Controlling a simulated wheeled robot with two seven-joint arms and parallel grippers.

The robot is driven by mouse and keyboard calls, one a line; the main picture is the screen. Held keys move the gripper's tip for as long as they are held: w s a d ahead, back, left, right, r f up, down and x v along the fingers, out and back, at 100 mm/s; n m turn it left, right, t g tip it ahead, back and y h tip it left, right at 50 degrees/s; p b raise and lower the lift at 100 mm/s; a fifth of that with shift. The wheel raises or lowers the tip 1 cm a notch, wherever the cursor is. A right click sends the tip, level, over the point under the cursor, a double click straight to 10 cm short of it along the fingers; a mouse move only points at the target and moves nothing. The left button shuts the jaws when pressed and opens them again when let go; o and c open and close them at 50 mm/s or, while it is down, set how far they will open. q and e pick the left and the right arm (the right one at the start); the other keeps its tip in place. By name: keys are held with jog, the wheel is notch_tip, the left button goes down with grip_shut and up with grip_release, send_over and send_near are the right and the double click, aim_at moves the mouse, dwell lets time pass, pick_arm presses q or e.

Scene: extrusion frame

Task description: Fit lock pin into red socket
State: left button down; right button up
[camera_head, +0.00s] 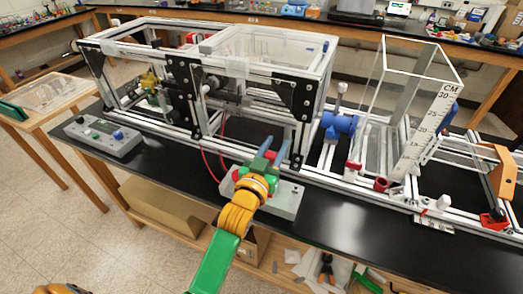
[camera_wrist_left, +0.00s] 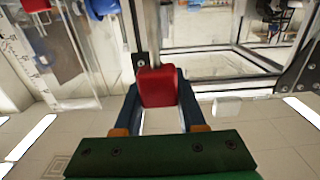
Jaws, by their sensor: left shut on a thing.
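My left gripper (camera_head: 273,155) is over the front edge of the black bench, above a grey control box. In the left wrist view, its two blue fingers (camera_wrist_left: 159,98) are shut on a red block-like piece, which I take to be the lock pin (camera_wrist_left: 157,85). The fingers hide its sides, and its lower end is out of sight. My right gripper is not in view.
An aluminium frame (camera_head: 200,75) fills the bench's left and middle. A blue clamp-like part (camera_head: 339,125), a smaller red block (camera_head: 353,167) and a clear scaled tank (camera_head: 410,110) stand near the socket. A control box (camera_head: 103,136) lies at left. The bench front right (camera_head: 380,235) is clear.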

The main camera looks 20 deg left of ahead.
pick_arm(q)
jog(key=shift+w+d+f, duration=0.1)
jog(key=shift+w+d, duration=0.1)
jog(key=shift+d, duration=0.15)
jog(key=f+b, duration=0.1)
jog(key=f, duration=0.1)
jog(key=f+b, duration=0.3)
jog(key=shift+s+a+f, duration=0.1)
jog(key=shift+a+f, duration=0.15)
jog(key=shift+f, duration=0.1)
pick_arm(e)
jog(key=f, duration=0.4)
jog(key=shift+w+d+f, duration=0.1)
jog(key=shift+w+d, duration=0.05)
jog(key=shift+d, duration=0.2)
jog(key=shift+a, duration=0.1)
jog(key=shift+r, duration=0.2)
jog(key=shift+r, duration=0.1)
pick_arm(q)
jog(key=shift+p, duration=0.3)
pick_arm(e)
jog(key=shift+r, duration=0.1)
